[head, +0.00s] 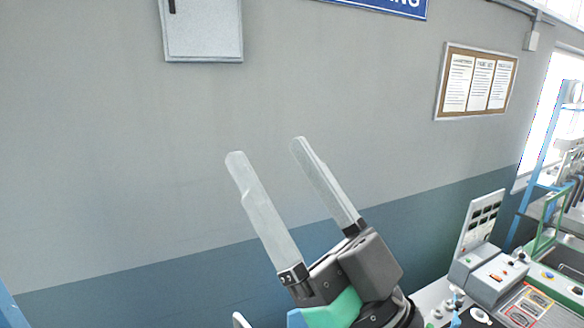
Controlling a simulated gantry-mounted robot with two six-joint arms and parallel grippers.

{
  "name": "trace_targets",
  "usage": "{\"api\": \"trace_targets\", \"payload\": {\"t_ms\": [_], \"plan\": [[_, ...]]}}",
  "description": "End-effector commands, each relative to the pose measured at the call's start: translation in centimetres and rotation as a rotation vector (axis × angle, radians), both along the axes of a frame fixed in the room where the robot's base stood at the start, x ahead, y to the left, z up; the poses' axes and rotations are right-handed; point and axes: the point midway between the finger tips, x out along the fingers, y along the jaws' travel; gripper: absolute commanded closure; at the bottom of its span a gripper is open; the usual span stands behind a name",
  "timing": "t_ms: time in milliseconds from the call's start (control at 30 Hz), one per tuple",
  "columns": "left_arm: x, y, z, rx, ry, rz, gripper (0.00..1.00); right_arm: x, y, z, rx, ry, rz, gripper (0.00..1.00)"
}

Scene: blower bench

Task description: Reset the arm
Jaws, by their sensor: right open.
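My right gripper (265,148) is raised in the lower middle of the head view, in front of the wall. Its two long pale fingers point up and to the left. They stand apart with nothing between them, so it is open and empty. A grey wrist body and a green part show below the fingers. My left gripper cannot be made out in this view.
A bench with a control panel (495,275) and several small parts is at the lower right. A blue rack (548,130) stands by the window. A notice board (476,82) and a grey wall box (203,30) hang on the wall (110,130). The space left of the gripper looks clear.

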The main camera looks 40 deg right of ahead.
Motion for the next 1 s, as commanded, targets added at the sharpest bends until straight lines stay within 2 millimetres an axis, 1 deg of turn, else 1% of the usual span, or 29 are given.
{"api": "trace_targets", "payload": {"t_ms": [33, 100, 367, 467, 600, 633, 700, 800, 1000], "plan": [[0.0, 0.0, 0.0, 0.0, 0.0, 0.0, 0.5, -1.1, 0.4, 1.2, 0.003, -0.04, 0.012, 0.23], [0.0, 0.0, 0.0, 0.0, 0.0, 0.0, 0.5, -1.9, 0.6, 2.0, 0.007, -0.065, 0.019, 0.23], [0.0, 0.0, 0.2, 0.0, 0.0, 0.0, 0.5, -1.9, 0.5, 2.2, 0.007, -0.065, 0.018, 0.23], [0.0, 0.0, 2.1, 0.0, 0.001, 0.0, 0.5, -1.8, 0.5, 4.1, 0.007, -0.064, 0.018, 0.23], [0.0, 0.0, 6.1, 0.0, -0.001, 0.0, 0.5, -1.8, 0.5, 8.1, 0.007, -0.063, 0.018, 0.23], [0.0, 0.0, 6.6, 0.0, -0.001, 0.0, 0.5, -1.8, 0.5, 8.6, 0.007, -0.063, 0.018, 0.23], [0.0, 0.0, 6.9, 0.0, -0.001, 0.0, 0.5, -1.8, 0.5, 8.8, 0.006, -0.063, 0.017, 0.23], [0.0, 0.0, 6.2, 0.0, 0.0, 0.0, 0.5, -1.8, 0.5, 8.2, 0.007, -0.062, 0.017, 0.23], [0.0, 0.0, 6.2, 0.0, 0.0, 0.0, 0.5, -1.8, 0.5, 8.1, 0.007, -0.062, 0.017, 0.23]]}}
